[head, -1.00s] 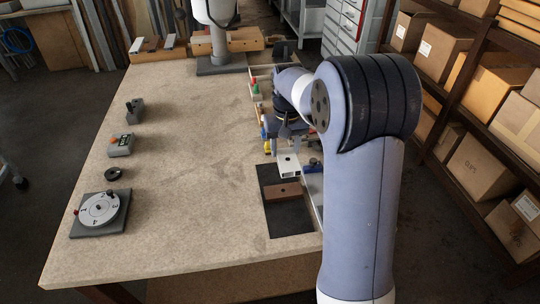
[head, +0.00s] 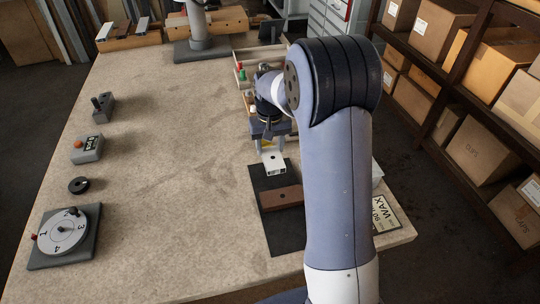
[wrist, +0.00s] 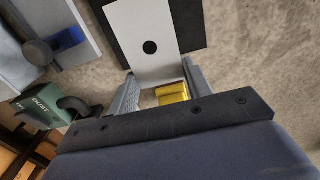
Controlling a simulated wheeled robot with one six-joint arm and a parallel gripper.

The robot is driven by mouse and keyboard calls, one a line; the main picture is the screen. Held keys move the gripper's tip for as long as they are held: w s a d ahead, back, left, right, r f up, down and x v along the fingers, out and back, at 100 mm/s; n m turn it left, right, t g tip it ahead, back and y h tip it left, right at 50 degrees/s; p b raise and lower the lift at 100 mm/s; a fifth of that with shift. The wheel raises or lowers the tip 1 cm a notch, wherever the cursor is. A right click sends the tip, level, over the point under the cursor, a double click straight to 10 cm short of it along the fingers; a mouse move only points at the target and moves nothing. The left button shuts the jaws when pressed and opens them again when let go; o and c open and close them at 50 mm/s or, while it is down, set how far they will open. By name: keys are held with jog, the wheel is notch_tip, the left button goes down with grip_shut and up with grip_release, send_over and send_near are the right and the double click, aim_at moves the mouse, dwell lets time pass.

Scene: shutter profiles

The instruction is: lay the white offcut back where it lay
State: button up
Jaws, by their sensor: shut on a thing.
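The white offcut (head: 274,162) is a pale hollow profile with a round dark hole in its top. My gripper (head: 268,143) is shut on its far end. In the wrist view the offcut (wrist: 150,30) runs out from between my two fingers (wrist: 160,95), its hole clear of them. It overlaps the far end of a dark mat (head: 288,236); I cannot tell whether it touches the mat or hangs just above it. A brown profile piece (head: 281,197) with a hole lies across the mat, nearer the camera and apart from the offcut.
A yellow object (wrist: 172,92) shows between my fingers, beyond the offcut's end. A green dust container (wrist: 45,106) is at the wrist view's left. A wax label (head: 381,211) is right of the mat. A numbered dial (head: 63,236) stands left; the tabletop's middle (head: 170,170) is clear.

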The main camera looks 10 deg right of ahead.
aim_at(270, 149)
jog(key=shift+f, duration=2)
jog(key=shift+f, duration=0.15)
jog(key=o, duration=1.1)
jog(key=shift+c, duration=0.2)
notch_tip(270, 149, up, 12)
jog(key=shift+r, duration=0.2)
